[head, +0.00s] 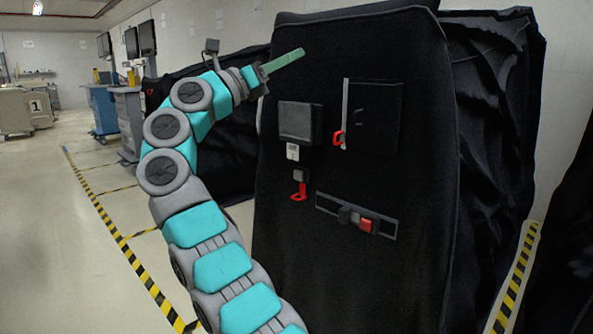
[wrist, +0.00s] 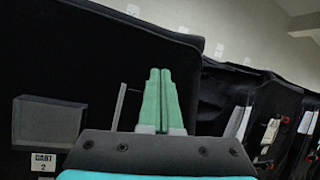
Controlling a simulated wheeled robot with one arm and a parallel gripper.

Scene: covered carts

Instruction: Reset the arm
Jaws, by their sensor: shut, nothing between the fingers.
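My arm (head: 222,268) rises from the bottom of the head view and bends at several teal and grey joints. My gripper (head: 298,54) is at its end, level with the upper part of a black covered cart (head: 355,60). Its two green fingers point right and slightly up in the head view. In the wrist view the gripper (wrist: 160,74) is shut, its fingers side by side with nothing between them. Whether the fingers touch the cover cannot be told, though no contact shows.
The cart front bears a grey box (head: 298,121), a panel with a red-handled latch (head: 338,138), a red hook (head: 299,192) and a strap with a red buckle (head: 366,224). Another black-covered cart (head: 497,110) stands behind. Open floor (head: 90,255) lies left, with striped tape.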

